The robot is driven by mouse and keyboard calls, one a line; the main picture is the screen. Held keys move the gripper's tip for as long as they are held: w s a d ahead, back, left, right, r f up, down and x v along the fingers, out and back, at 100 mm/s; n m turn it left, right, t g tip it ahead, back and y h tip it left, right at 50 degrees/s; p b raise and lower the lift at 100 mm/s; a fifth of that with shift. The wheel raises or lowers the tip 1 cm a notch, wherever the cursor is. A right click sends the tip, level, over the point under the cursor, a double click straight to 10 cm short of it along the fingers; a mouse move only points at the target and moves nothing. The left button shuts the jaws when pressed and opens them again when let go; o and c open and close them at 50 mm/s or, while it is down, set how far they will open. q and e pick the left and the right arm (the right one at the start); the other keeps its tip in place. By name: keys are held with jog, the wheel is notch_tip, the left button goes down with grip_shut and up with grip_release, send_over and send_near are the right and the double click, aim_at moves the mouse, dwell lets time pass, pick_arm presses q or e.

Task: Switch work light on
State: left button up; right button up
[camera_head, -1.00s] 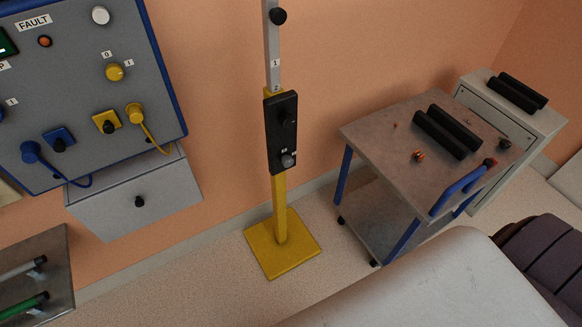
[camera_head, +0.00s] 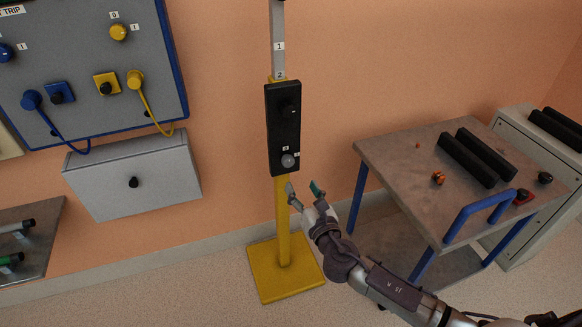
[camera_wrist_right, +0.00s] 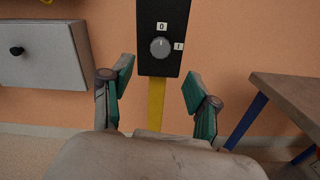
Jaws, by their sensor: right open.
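The work light stand has a yellow post and square yellow base (camera_head: 285,268) on the floor. A black control box (camera_head: 283,128) is mounted on the post. A grey rotary knob (camera_head: 288,161) sits low on the box; it also shows in the right wrist view (camera_wrist_right: 160,48), with a "0" label above and an "I" label to its right. The knob's mark appears to point up, toward "0". My right gripper (camera_head: 303,190) is open and empty, just below the knob and apart from it. My left gripper is not in view.
A wheeled trolley (camera_head: 400,165) with black bars and small parts stands to the right. A grey panel (camera_head: 75,60) with plugs and cables hangs at the left, above a grey drawer box (camera_head: 135,180). The wall around the stand is clear.

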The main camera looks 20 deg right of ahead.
aim_at(289, 164)
jog(key=w+b, duration=0.1)
jog(key=w, duration=0.8)
jog(key=shift+w+a+f, duration=0.1)
jog(key=shift+w+a, duration=0.05)
jog(key=shift+w, duration=0.6)
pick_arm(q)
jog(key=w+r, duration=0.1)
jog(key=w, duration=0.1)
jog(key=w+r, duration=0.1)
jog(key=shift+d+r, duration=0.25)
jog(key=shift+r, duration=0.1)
pick_arm(e)
grip_shut()
